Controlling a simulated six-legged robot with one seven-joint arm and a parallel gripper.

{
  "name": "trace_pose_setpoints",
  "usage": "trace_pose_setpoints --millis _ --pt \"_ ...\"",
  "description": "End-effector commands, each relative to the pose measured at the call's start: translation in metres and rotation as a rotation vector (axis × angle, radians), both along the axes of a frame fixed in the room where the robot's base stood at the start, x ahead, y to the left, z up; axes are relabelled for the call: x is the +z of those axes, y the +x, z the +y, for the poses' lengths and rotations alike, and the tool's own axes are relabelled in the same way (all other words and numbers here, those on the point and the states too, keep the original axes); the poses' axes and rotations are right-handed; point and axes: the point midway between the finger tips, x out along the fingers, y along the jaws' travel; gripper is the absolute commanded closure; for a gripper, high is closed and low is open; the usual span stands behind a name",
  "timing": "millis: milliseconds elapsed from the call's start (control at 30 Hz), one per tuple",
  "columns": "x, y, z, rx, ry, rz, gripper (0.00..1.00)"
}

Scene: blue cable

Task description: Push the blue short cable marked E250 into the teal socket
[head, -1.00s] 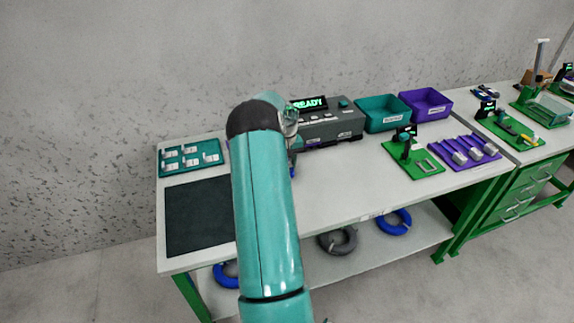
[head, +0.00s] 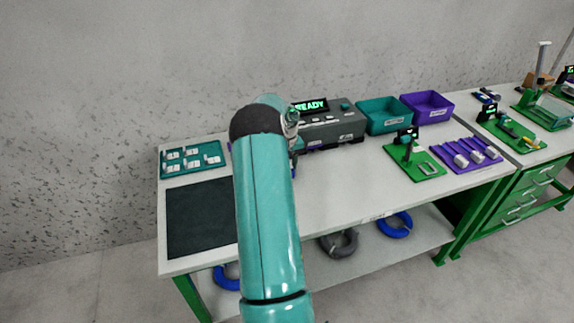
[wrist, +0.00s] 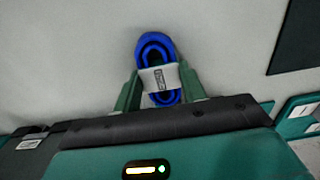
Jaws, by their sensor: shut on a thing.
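The blue cable (wrist: 155,41) is a short coil with a white label band (wrist: 160,77) around it, in the wrist view at top middle. The print on the label is too small to read. My gripper (wrist: 160,80) is shut on the cable at the label, with one green finger on each side. The pale tabletop shows behind the cable. In the head view my own arm hides the gripper and the cable.
A teal bin (head: 384,115) and a purple bin (head: 427,106) stand right of the tester. A teal tray (head: 207,174) with several small white-labelled pieces and a dark mat (head: 200,218) lie at the left. A green fixture (head: 413,161) and purple rack (head: 465,153) are farther right.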

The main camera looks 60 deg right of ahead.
Motion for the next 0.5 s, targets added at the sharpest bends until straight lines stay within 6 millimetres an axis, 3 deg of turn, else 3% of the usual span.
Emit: trace_pose_setpoints --millis 500 --pt "0.0000 0.0066 -0.0069 0.000 0.000 0.000 0.86"
